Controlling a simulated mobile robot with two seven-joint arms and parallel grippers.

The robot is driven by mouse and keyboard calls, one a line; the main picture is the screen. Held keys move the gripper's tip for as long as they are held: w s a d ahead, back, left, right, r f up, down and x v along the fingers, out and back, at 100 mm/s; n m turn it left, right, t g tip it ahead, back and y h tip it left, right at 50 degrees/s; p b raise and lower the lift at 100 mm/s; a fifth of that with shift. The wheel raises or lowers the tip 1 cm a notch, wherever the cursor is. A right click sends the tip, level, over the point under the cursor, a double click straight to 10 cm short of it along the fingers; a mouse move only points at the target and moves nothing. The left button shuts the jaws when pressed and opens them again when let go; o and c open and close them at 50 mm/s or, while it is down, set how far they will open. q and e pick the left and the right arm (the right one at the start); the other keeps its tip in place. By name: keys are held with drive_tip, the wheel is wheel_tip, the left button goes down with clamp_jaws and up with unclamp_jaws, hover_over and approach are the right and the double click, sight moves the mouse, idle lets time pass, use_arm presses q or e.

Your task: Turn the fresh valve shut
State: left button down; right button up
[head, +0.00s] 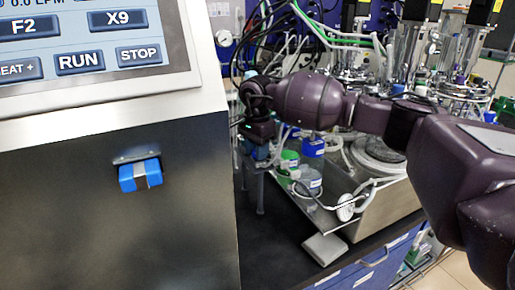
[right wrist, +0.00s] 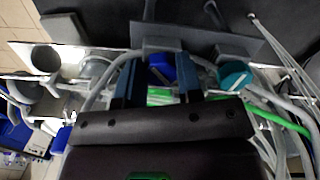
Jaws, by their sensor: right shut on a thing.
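A round blue valve knob (right wrist: 162,68) with a white mark is in the right wrist view, on a grey bracket. A similar teal knob (right wrist: 235,76) sits to its right on the same bracket; I cannot tell from labels which is the fresh valve. My right gripper (right wrist: 159,80) has one finger on each side of the blue knob and is shut on it. In the head view my right gripper (head: 258,160) points down beside the bench equipment, and the knob between its fingers is hard to make out there. My left gripper is not in view.
A large steel cabinet (head: 110,240) with a touch screen (head: 95,40) and a blue handle (head: 140,175) fills the left. Bottles (head: 310,178), tubing and glass vessels (head: 405,50) crowd the bench around my right arm. The dark bench front (head: 275,240) is mostly clear.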

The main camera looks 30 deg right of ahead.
drive_tip(key=m, duration=0.2)
drive_tip(key=shift+w+r+m+p, duration=0.1)
drive_tip(key=shift+r+m+p, duration=0.05)
drive_tip(key=shift+m+p, duration=0.25)
drive_tip(key=shift+m, duration=0.4)
drive_tip(key=shift+w+m+p, duration=0.1)
drive_tip(key=shift+m+p, duration=0.5)
drive_tip(key=shift+m, duration=1.6)
drive_tip(key=o, duration=0.9)
wheel_tip(320, 180, up, 11)
drive_tip(key=shift+f, duration=0.2)
